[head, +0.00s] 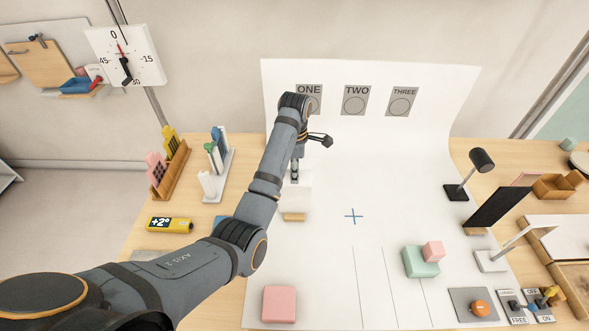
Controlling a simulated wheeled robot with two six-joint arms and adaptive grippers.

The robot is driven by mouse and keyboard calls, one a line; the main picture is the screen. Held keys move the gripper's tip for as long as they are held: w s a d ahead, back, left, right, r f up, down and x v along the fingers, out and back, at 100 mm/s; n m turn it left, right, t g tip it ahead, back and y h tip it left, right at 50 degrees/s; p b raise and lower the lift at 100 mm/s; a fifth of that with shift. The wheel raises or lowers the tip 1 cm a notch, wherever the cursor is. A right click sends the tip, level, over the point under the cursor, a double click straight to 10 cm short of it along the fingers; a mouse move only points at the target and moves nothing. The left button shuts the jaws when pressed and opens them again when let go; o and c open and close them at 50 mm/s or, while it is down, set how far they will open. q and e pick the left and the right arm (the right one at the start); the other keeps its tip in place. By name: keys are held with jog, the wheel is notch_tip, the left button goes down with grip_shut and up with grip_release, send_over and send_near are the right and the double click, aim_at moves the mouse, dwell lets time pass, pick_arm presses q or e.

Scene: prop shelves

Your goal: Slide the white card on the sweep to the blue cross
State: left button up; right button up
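The white card (301,198) stands on the white sweep (330,285), left of the blue cross, with a small wooden foot (293,217) at its near side. The card is pale against the sweep, so its outline is faint, and my arm covers part of its left side. The blue cross (354,216) lies flat on the sweep, to the right of the card and apart from it. My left gripper (295,177) points down at the card's upper part. Its fingers are small and partly hidden, so I cannot tell whether they are open or touching the card. My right gripper is out of view.
A green block with a pink block (433,251) stands right of the cross; a pink block (279,304) lies at the near left. A black card (497,207) and lamps stand along the right edge. The sweep between card and cross looks clear.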

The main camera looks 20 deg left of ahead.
aim_at(294, 196)
pick_arm(q)
notch_tip(294, 196, down, 4)
jog(key=shift+s+f+p, duration=0.1)
jog(key=shift+p, duration=0.2)
jog(key=c, duration=0.4)
grip_shut()
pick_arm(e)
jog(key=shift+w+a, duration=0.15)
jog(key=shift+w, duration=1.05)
